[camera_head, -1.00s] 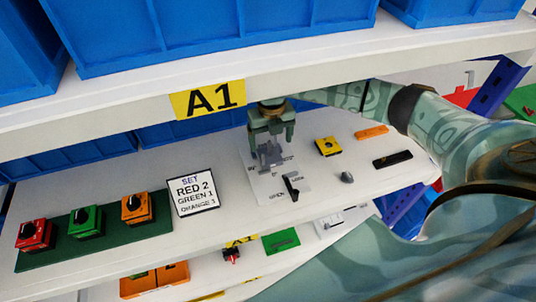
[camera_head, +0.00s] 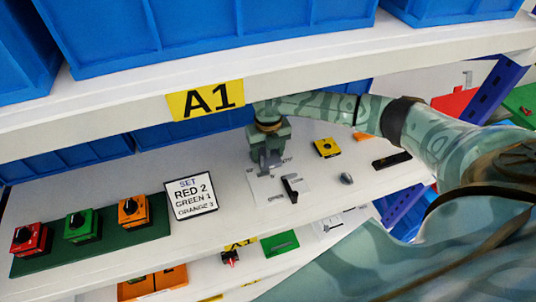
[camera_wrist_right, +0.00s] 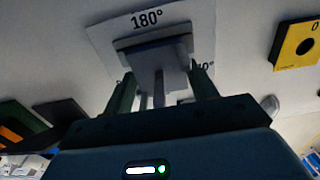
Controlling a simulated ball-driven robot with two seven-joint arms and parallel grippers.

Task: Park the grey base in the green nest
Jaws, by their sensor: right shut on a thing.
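My right gripper (camera_head: 269,158) is over the white printed card on the middle shelf and is shut on a grey piece (camera_head: 268,167), which looks like the grey base. In the right wrist view the grey base (camera_wrist_right: 153,51) has a flat wide plate and a stem, between my two fingers (camera_wrist_right: 163,90), near the "180°" mark. Whether it touches the card is unclear. A small green block with a dark slot (camera_head: 280,242), perhaps the green nest, lies on the lower shelf. My left gripper is not in view.
A black-and-grey lever piece (camera_head: 290,188) stands on the card (camera_head: 300,198). A yellow block (camera_head: 326,148), a grey knob (camera_head: 346,178) and a black bar (camera_head: 392,159) lie right. A sign (camera_head: 190,196) and a dark green tray (camera_head: 95,250) with three switch boxes stand left.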

